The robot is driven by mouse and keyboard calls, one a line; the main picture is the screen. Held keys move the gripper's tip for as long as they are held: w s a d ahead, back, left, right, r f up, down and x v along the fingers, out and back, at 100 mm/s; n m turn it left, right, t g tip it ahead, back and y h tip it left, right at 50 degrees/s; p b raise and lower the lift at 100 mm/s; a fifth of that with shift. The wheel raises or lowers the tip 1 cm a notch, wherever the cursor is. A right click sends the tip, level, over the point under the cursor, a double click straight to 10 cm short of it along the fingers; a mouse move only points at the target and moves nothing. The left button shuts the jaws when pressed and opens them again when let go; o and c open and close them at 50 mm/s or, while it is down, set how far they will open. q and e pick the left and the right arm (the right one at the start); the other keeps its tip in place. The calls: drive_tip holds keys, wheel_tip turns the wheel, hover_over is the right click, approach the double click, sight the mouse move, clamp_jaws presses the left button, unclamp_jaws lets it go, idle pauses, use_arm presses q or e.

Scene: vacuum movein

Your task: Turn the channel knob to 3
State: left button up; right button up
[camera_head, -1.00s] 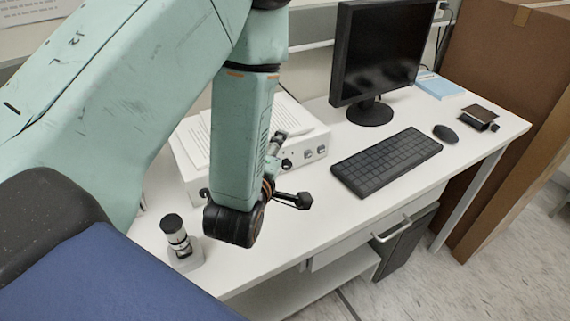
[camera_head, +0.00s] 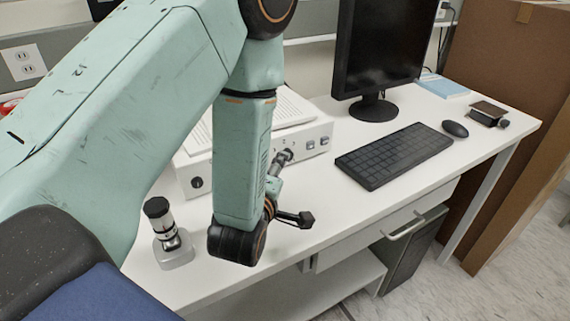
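A white box-shaped device (camera_head: 215,172) stands on the desk with its front panel towards me. A dark round knob (camera_head: 196,183) shows at the panel's left, and two small grey controls (camera_head: 317,143) show at its right. No markings are readable, so I cannot tell which is the channel knob or its setting. My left arm and wrist hide the middle of the panel. My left gripper (camera_head: 292,187) is open, with its fingers spread in front of the panel. One fingertip is close to the panel; contact cannot be told. My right gripper is out of view.
A small microscope-like instrument (camera_head: 168,235) stands left of my wrist. A keyboard (camera_head: 396,155), mouse (camera_head: 455,129) and monitor (camera_head: 385,50) are to the right. Papers (camera_head: 290,108) lie on the device. The desk's front edge runs below my wrist; a drawer handle (camera_head: 403,226) is beneath.

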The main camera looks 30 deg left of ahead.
use_arm(q)
drive_tip(key=x, duration=0.7)
drive_tip(key=shift+d, duration=0.1)
drive_tip(key=shift+s+r, duration=0.2)
drive_tip(key=shift+s, duration=0.1)
drive_tip(key=shift+w+f, duration=0.25)
drive_tip(key=shift+w, duration=0.15)
drive_tip(key=c, duration=0.3)
drive_tip(key=shift+s+r, duration=0.1)
drive_tip(key=shift+s, duration=0.1)
drive_tip(key=c, duration=0.5)
clamp_jaws()
